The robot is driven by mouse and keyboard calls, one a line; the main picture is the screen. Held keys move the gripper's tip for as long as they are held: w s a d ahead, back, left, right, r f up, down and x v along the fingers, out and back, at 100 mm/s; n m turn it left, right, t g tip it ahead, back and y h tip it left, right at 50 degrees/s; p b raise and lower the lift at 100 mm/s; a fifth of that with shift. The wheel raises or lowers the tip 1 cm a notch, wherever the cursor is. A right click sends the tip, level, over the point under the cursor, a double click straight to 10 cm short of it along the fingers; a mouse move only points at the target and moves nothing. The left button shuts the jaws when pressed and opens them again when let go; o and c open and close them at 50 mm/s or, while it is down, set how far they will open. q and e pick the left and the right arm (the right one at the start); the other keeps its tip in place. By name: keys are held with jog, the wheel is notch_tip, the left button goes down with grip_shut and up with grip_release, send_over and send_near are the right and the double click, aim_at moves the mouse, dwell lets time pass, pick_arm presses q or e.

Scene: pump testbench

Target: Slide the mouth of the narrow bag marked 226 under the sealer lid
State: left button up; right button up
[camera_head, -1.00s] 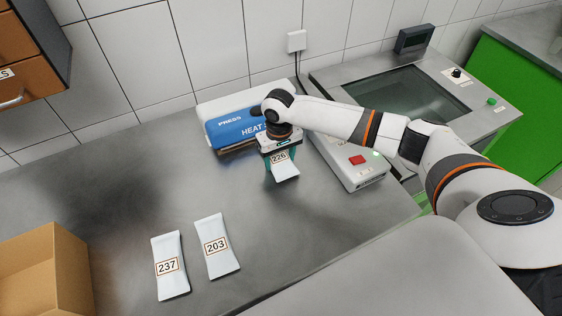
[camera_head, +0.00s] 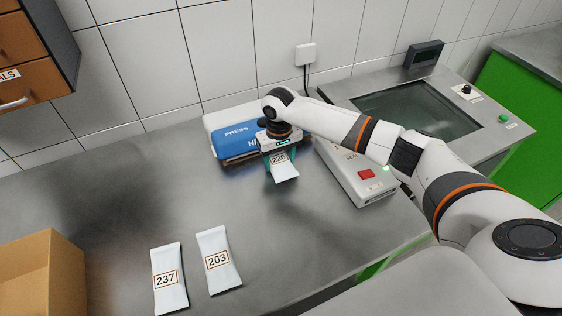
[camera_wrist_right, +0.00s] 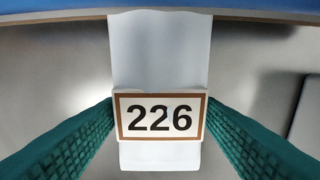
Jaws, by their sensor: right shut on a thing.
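The narrow white bag marked 226 (camera_head: 285,172) is held by my right gripper (camera_head: 279,158) in front of the heat sealer. In the right wrist view, the green fingers of my right gripper (camera_wrist_right: 160,125) press the sides of the bag (camera_wrist_right: 160,60) at its label. The bag's far end meets the brown strip at the sealer's front, right at the edge of the blue sealer lid (camera_head: 233,136). How far it reaches under the lid I cannot tell. In the head view my right wrist hides part of the lid. My left gripper is out of view.
Bags marked 237 (camera_head: 170,298) and 203 (camera_head: 219,279) lie on the steel table at the front. A cardboard box (camera_head: 40,275) stands at front left. A control box with a red button (camera_head: 366,174) sits right of the sealer. The table's left middle is clear.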

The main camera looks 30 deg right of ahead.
jog(key=shift+w, duration=0.15)
jog(key=o, duration=1.3)
